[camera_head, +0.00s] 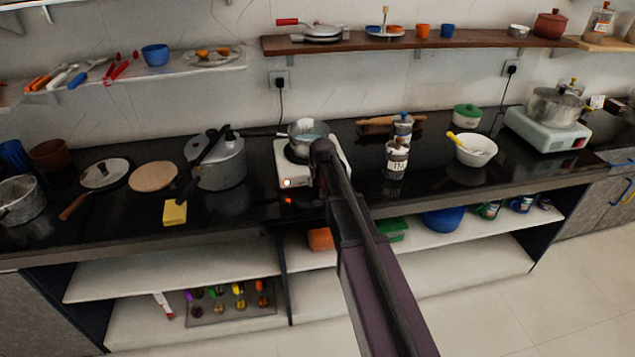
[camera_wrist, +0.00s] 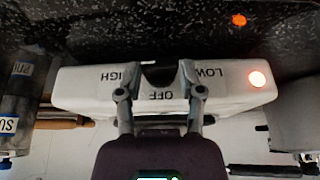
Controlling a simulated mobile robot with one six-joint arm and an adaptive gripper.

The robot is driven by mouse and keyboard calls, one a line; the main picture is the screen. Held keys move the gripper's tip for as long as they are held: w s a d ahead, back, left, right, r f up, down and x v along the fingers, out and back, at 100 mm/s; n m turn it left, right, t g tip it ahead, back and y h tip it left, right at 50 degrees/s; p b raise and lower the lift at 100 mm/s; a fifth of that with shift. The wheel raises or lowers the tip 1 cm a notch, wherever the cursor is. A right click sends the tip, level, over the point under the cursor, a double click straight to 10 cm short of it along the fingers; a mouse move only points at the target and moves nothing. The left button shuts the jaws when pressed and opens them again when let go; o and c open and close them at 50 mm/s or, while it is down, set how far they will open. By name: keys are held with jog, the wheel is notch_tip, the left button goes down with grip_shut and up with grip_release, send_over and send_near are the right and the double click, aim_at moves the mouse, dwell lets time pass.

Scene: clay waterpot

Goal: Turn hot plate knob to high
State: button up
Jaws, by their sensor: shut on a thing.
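The white hot plate (camera_head: 283,160) stands on the black counter in the middle of the head view, with a small pan (camera_head: 308,131) on it. In the wrist view its front panel (camera_wrist: 82,92) appears upside down, with HIGH on the left, OFF at the bottom middle and LOW on the right. A round light (camera_wrist: 257,79) glows beside LOW. The dark knob (camera_wrist: 157,77) is between the fingers of my gripper (camera_wrist: 162,72), which is shut on it. My arm hides the knob and fingertips in the head view. The knob's pointer is not clear.
A pressure cooker (camera_head: 222,165) stands left of the hot plate. A labelled moka pot (camera_head: 396,160) and a white bowl (camera_head: 476,155) stand to the right. A yellow sponge (camera_head: 175,213) lies near the counter's front edge. A second hot plate (camera_head: 545,135) is at far right.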

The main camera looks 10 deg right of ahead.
jog(key=shift+d+y, duration=0.1)
jog(key=shift+y, duration=0.6)
jog(key=o, duration=1.2)
jog(key=shift+c, duration=0.2)
jog(key=shift+h, duration=0.3)
jog(key=shift+h, duration=0.4)
jog(key=p+v, duration=1.2)
jog(key=v, duration=0.2)
jog(key=shift+p, duration=0.4)
